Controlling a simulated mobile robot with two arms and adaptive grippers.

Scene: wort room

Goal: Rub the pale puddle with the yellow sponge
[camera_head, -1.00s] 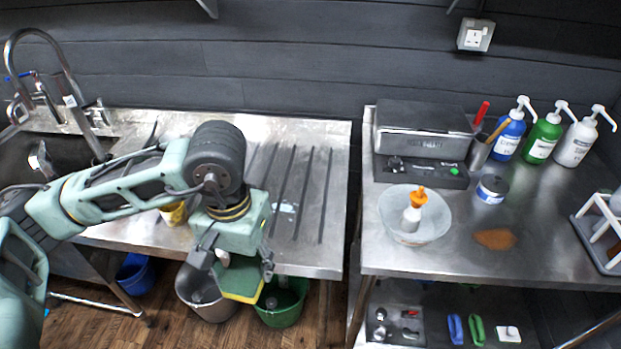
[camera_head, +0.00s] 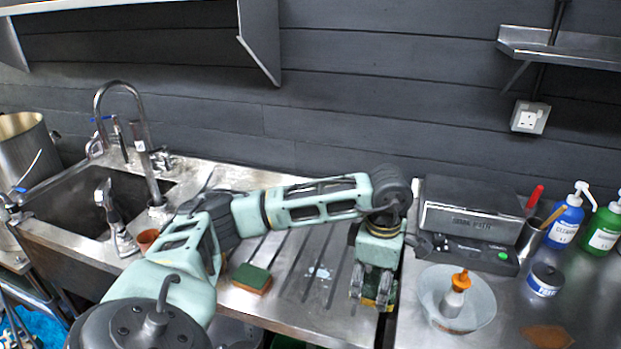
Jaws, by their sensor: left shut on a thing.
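The pale puddle (camera_head: 320,272) is a small whitish patch on the ribbed steel drainboard. My left gripper (camera_head: 372,292) is to its right, near the drainboard's right edge. It is shut on the yellow sponge (camera_head: 370,302), which is mostly hidden by the fingers; yellow and green bits show. I cannot tell whether the sponge touches the steel. The gripper is apart from the puddle. A second sponge (camera_head: 251,278), green on top with an orange-brown side, lies on the drainboard left of the puddle. My right gripper is not in view.
The sink (camera_head: 80,215) with its tall tap is at the left. An orange-brown cup (camera_head: 148,239) stands beside it. Across a gap on the right bench are a dark machine (camera_head: 470,215), a glass bowl (camera_head: 440,312) with an orange-capped bottle, a tin (camera_head: 545,279) and a brown patch (camera_head: 548,336).

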